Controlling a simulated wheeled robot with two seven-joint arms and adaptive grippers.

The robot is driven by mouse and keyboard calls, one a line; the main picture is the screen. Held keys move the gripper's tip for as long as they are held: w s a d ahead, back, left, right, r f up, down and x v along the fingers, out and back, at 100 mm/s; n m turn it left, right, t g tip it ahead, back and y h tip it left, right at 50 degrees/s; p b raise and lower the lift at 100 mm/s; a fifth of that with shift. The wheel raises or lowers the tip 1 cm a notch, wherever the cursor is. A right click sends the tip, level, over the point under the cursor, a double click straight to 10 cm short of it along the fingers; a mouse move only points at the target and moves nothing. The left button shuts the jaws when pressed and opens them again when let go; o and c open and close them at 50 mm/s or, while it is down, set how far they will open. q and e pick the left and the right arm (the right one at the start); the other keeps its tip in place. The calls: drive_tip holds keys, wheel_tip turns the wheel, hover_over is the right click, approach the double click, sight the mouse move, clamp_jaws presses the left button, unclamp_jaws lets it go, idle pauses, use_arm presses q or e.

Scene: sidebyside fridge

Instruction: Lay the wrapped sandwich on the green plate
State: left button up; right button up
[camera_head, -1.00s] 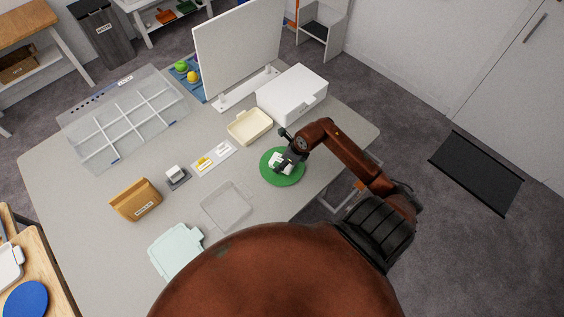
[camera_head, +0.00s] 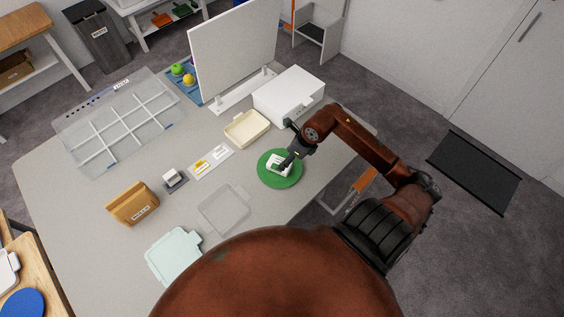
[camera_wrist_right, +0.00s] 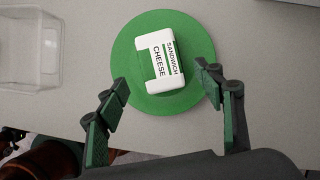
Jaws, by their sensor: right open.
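The wrapped sandwich, a white block labelled "CHEESE SANDWICH" (camera_wrist_right: 161,58), lies on the green plate (camera_wrist_right: 128,40), well inside its rim. In the head view the sandwich (camera_head: 276,163) is partly hidden by my right gripper (camera_head: 291,156), and the green plate (camera_head: 279,180) rests near the table's right edge. In the right wrist view my right gripper (camera_wrist_right: 166,88) is open, its two fingers apart on either side and nearer the camera than the sandwich, with nothing between the tips. My left gripper is not in view.
A white box (camera_head: 290,96), a cream tray (camera_head: 246,128) and a clear tray (camera_head: 224,209) stand around the plate. A brown bag (camera_head: 133,204), a mint lid (camera_head: 174,256) and a divided clear organizer (camera_head: 120,125) are farther left. A white upright panel (camera_head: 235,50) stands behind.

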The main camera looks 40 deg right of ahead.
drive_tip(key=shift+v, duration=1.95)
